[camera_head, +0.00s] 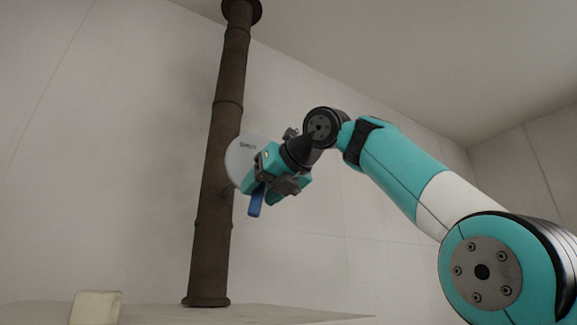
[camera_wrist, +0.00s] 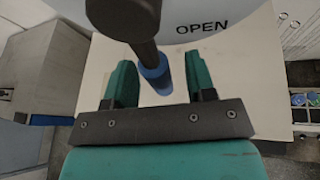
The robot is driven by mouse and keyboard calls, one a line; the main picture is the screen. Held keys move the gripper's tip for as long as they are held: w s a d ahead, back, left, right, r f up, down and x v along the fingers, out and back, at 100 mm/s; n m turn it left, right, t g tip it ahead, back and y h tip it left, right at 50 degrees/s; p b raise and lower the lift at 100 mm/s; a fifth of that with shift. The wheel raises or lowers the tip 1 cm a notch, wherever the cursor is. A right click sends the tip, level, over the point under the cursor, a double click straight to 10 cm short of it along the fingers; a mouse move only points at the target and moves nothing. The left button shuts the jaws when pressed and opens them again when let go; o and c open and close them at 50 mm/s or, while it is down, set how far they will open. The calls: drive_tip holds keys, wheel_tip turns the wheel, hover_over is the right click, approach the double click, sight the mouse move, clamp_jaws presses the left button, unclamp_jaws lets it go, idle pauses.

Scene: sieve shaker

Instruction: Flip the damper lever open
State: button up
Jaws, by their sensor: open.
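The damper lever has a dark rod and a blue grip (camera_wrist: 155,72). In the wrist view the rod comes down from the top and the grip's end lies between my two fingertips. The blue grip (camera_head: 255,201) hangs downward in the head view, beside the rusty pipe. A pale round plate (camera_wrist: 205,18) behind the lever bears the word OPEN. The plate (camera_head: 238,160) is partly hidden by my gripper in the head view. My gripper (camera_wrist: 160,68) is open, with a finger on each side of the blue grip. No firm contact shows.
A tall brown pipe (camera_head: 212,170) rises from a pale surface (camera_head: 270,312). A cream block (camera_head: 95,307) stands at the lower left. In the wrist view, a grey box (camera_wrist: 40,65) is at left and blue round items (camera_wrist: 300,99) are at right.

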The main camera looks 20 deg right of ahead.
drive_tip(key=p+v, duration=0.6)
drive_tip(key=v, duration=1)
drive_tip(key=shift+s+d, duration=0.2)
drive_tip(key=shift+s, duration=0.05)
drive_tip(key=shift+s, duration=0.1)
